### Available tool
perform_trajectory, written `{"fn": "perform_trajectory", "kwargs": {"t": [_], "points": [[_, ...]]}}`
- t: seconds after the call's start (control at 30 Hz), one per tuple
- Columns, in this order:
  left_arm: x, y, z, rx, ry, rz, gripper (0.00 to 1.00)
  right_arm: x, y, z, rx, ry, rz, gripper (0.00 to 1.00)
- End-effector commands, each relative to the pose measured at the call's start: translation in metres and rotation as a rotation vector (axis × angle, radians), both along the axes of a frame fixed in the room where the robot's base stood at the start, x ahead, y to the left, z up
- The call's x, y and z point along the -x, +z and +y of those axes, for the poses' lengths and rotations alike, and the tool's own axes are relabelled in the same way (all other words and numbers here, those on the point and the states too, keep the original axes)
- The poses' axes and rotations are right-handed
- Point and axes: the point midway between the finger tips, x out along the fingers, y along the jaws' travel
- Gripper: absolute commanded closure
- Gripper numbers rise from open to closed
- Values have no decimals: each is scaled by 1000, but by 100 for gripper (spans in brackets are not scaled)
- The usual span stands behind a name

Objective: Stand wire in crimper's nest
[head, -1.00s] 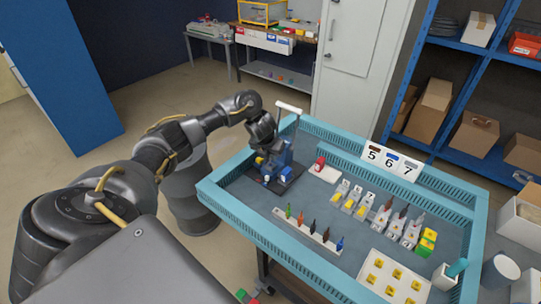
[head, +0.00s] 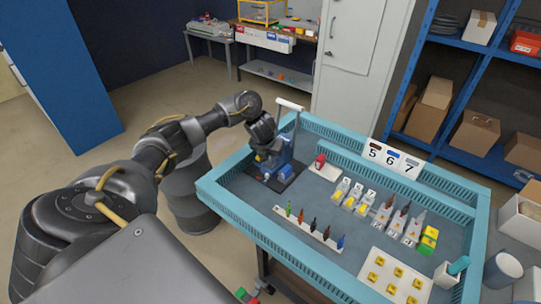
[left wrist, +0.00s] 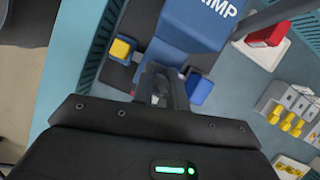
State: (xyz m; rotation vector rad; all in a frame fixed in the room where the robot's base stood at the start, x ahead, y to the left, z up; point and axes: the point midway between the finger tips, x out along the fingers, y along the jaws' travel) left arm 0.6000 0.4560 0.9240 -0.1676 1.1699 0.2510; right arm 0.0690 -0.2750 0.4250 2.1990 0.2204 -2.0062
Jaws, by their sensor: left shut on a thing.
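The blue crimper (head: 284,152) stands on a dark base at the far left corner of the tray, with a white-topped lever handle (head: 290,104) rising above it. Its lettered blue body (left wrist: 195,22) fills the top of the left wrist view. My left gripper (head: 264,160) is low at the crimper's front. In the left wrist view the gripper's fingers (left wrist: 163,88) are closed around a small pale piece, likely the wire, mostly hidden between them. The nest is hidden, so I cannot tell whether the piece touches it. My right gripper is out of view.
A white rack (head: 308,223) of several coloured pieces lies in front. Grey-and-yellow sockets (head: 352,198), a red item on a white block (head: 320,163), a white plate of yellow parts (head: 392,276) and a number sign 5-6-7 (head: 393,158) are to the right. The teal tray wall (head: 215,180) borders the crimper.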

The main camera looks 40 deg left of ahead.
Motion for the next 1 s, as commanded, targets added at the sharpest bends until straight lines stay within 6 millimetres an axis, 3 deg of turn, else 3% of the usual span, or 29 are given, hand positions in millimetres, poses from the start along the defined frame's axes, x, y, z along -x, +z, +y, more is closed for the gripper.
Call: {"fn": "perform_trajectory", "kwargs": {"t": [0.37, 0.4, 0.57, 0.77, 0.9, 1.0], "points": [[0, -5, 0, 0, 0, 0, 100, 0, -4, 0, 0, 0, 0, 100], [0, -5, 0, 0, 0, 0, 83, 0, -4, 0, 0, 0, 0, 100], [0, -5, 0, 0, 0, 0, 62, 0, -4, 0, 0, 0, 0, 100], [0, -5, 0, 0, 0, 0, 60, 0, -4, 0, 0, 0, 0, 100], [0, -5, 0, 0, 0, 0, 43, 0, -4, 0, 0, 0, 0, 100], [0, -5, 0, 0, 0, 0, 42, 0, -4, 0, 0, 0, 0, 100]]}}
